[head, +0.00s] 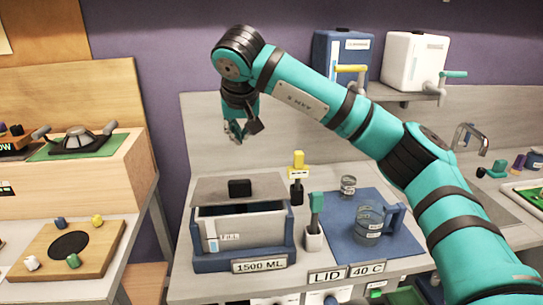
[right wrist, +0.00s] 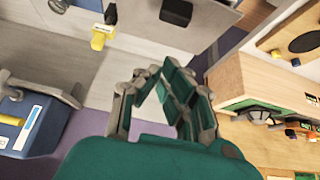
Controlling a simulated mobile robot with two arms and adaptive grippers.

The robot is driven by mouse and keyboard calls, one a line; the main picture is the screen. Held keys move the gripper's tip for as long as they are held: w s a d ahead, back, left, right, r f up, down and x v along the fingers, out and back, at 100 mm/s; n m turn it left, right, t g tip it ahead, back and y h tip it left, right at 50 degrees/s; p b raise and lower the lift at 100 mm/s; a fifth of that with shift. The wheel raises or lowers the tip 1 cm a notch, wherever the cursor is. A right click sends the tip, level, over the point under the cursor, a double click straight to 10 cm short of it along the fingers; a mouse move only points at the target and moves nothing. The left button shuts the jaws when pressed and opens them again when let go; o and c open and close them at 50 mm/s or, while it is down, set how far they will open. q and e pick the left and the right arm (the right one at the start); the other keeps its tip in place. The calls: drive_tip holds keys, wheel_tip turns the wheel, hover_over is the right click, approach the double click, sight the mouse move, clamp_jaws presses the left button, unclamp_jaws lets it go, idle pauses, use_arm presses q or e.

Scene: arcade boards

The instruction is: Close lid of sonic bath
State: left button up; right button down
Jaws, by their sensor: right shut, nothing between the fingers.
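The sonic bath (head: 270,228) is a grey box in a blue base on the bench, with a "1500 ML" label. Its grey lid (head: 212,190), with a black knob (head: 240,188), stands raised at the back, and the dark inside shows. My right gripper (head: 236,136) is high above and behind the lid, shut and empty, apart from it. In the right wrist view, the right gripper (right wrist: 165,82) shows with the lid's black knob (right wrist: 176,12) beyond it at the top edge. My left gripper is not in view.
A yellow-handled tool (head: 298,170) and a green-handled tool (head: 315,215) stand right of the bath. Blue (head: 342,60) and white (head: 414,62) dispensers sit on a shelf. A wooden station (head: 80,190) is at left.

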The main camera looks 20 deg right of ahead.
drive_tip(key=p, duration=0.2)
hover_over(243, 180)
drive_tip(key=s, duration=0.2)
wheel_tip(243, 180, down, 5)
drive_tip(key=x, duration=0.3)
drive_tip(key=shift+w+a+f+p, duration=0.1)
drive_tip(key=shift+w+a+p, duration=0.05)
drive_tip(key=shift+w+p, duration=0.25)
wheel_tip(243, 180, down, 4)
drive_tip(key=shift+s+r+p, duration=0.1)
drive_tip(key=shift+r+p, duration=0.15)
drive_tip(key=shift+p, duration=0.3)
drive_tip(key=shift+s+f, duration=0.15)
drive_tip(key=shift+f, duration=0.3)
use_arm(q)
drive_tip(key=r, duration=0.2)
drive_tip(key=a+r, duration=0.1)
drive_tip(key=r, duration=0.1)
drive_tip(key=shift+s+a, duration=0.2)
use_arm(e)
drive_tip(key=shift+f, duration=0.1)
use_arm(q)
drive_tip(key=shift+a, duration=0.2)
use_arm(e)
drive_tip(key=shift+a, duration=0.1)
